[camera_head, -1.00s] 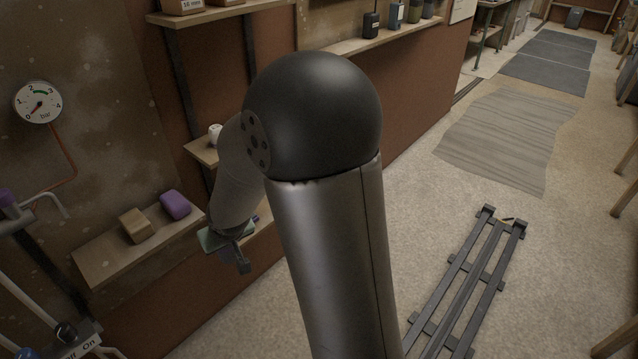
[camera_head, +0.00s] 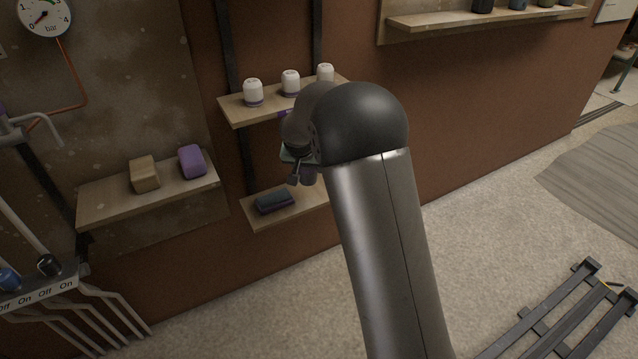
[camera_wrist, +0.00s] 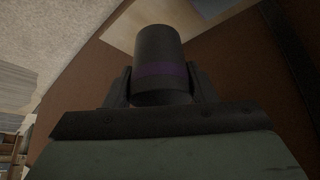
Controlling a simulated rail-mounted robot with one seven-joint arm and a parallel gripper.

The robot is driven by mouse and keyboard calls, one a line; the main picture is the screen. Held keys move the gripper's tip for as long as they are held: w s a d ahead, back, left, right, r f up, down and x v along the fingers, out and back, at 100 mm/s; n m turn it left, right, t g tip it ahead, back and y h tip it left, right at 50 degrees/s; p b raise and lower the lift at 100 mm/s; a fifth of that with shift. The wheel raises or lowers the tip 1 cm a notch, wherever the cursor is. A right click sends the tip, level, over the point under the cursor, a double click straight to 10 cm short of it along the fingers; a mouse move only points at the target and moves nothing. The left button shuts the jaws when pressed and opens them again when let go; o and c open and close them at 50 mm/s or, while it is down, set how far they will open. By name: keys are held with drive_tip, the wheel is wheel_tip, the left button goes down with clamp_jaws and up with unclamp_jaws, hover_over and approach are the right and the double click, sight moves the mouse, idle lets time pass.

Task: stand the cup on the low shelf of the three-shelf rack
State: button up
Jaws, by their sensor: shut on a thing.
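The cup (camera_wrist: 160,55) is dark with a purple band. In the wrist view it sits between the two fingers of my gripper (camera_wrist: 161,88), which is shut on it. In the head view the cup (camera_head: 311,175) is small and partly hidden by my gripper (camera_head: 300,172) and arm. The low shelf (camera_head: 262,219) of the rack is pale wood, and its right part is hidden behind my arm. The held cup appears above this shelf in the picture; I cannot tell its exact height or depth. A pale wood board (camera_wrist: 120,25) shows beyond the cup in the wrist view.
A dark folded item (camera_head: 273,202) lies on the low shelf's left part. A separate shelf (camera_head: 110,208) at left bears a tan block (camera_head: 144,174) and a purple block (camera_head: 192,161). Pipes and valves stand at far left.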

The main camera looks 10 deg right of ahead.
drive_tip(key=w+d+f, duration=0.1)
drive_tip(key=w+f, duration=0.1)
drive_tip(key=w+d+f+b, duration=0.1)
drive_tip(key=w+f, duration=0.1)
drive_tip(key=w+d+f, duration=0.2)
drive_tip(key=f, duration=0.1)
drive_tip(key=shift+w+d+b, duration=0.1)
drive_tip(key=shift+w+b, duration=0.2)
drive_tip(key=shift+w, duration=0.1)
drive_tip(key=shift+w+d+f+b, duration=0.1)
drive_tip(key=shift+w+f+b, duration=0.1)
drive_tip(key=shift+f, duration=0.7)
drive_tip(key=shift+w+d+f+b, duration=0.1)
drive_tip(key=shift+f+b, duration=0.1)
drive_tip(key=shift+f, duration=0.65)
drive_tip(key=shift+s+f, duration=0.1)
drive_tip(key=shift+f, duration=0.15)
drive_tip(key=o, duration=0.9)
drive_tip(key=shift+r, duration=0.1)
drive_tip(key=shift+o, duration=0.3)
